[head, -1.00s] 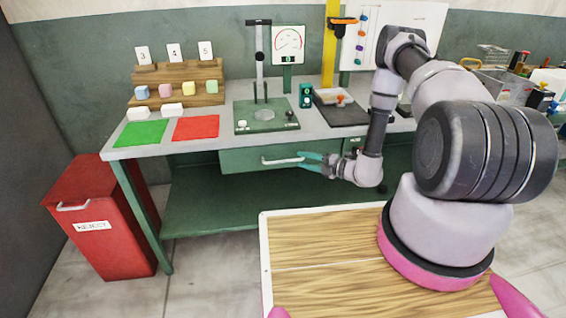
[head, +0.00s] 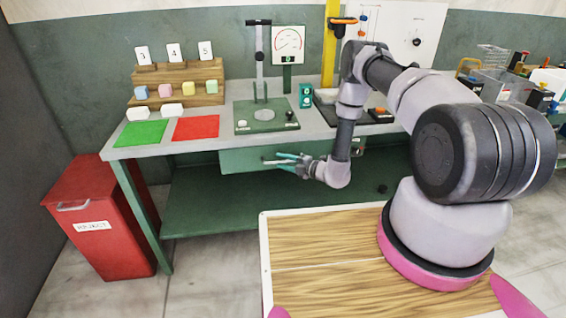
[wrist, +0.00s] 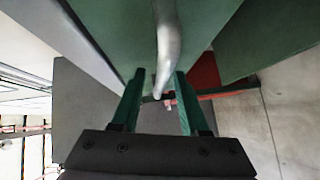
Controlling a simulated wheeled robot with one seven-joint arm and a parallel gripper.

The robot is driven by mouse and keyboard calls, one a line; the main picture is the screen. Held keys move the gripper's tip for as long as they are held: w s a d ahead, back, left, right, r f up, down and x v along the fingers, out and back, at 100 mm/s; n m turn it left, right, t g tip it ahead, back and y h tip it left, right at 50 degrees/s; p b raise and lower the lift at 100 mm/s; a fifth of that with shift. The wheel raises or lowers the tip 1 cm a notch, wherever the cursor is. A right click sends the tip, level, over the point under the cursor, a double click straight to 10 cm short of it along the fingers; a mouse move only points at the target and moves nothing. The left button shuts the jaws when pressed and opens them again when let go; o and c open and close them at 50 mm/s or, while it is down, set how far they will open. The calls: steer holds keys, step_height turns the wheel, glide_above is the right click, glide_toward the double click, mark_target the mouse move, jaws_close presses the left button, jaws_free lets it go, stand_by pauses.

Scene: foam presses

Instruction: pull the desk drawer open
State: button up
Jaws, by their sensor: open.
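The desk drawer (head: 240,160) is a green front under the grey worktop, and it looks closed. Its pale bar handle (head: 270,162) is mostly covered by my gripper in the head view. My gripper (head: 279,159) is open, with teal fingers reaching left to the handle. In the wrist view the handle (wrist: 167,45) runs from the top down between the two green fingers of my gripper (wrist: 156,85). The drawer front (wrist: 120,30) shows beside it. I cannot tell whether either finger touches the bar.
The worktop (head: 210,148) above holds a green press (head: 266,118), a green mat (head: 140,133) and a red mat (head: 196,128). A red reject bin (head: 100,220) stands at the left. A lower green shelf (head: 220,205) lies beneath the drawer.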

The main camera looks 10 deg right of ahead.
steer(key=shift+c, duration=0.2)
jaws_close()
stand_by(1.3)
